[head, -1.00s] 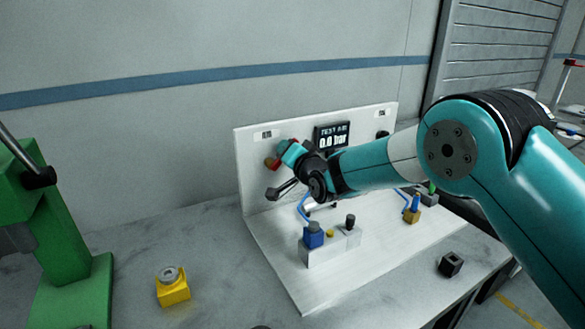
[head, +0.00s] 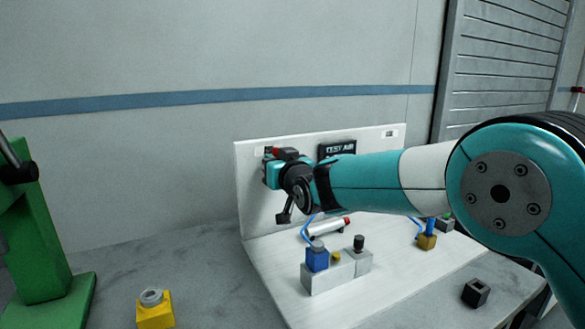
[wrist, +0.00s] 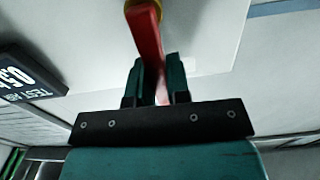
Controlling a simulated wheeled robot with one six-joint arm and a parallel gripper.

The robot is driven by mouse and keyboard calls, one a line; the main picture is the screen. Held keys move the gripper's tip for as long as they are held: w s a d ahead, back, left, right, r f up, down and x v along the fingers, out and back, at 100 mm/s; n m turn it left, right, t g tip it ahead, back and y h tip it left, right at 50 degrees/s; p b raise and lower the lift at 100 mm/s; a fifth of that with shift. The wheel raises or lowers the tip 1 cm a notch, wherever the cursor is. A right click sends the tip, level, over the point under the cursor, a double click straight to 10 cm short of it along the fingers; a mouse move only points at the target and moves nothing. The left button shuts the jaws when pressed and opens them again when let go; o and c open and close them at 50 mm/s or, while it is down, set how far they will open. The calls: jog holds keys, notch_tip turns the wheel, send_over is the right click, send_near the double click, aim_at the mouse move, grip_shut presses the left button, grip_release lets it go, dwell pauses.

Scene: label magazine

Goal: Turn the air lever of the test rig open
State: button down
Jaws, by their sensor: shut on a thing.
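The air lever is red; in the wrist view (wrist: 147,38) it runs down from a yellow fitting (wrist: 131,4) at the top edge and passes between my fingers. In the head view only a bit of red (head: 275,151) shows above my gripper (head: 271,172), which is up against the test rig's white back panel (head: 250,205). The gripper (wrist: 157,82) is shut on the lever.
On the rig's base stand a grey block with a blue part (head: 317,259) and a small brass-coloured part (head: 427,241). A yellow block (head: 155,312) and a green press (head: 45,240) are at left. A black block (head: 476,292) lies at right.

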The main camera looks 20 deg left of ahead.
jog(key=shift+s+a, duration=0.1)
dwell(0.3)
jog(key=shift+n, duration=0.3)
jog(key=c, duration=1.1)
grip_release()
jog(key=shift+s, duration=0.1)
jog(key=b+v, duration=0.3)
jog(key=v, duration=1.4)
jog(key=shift+b, duration=0.35)
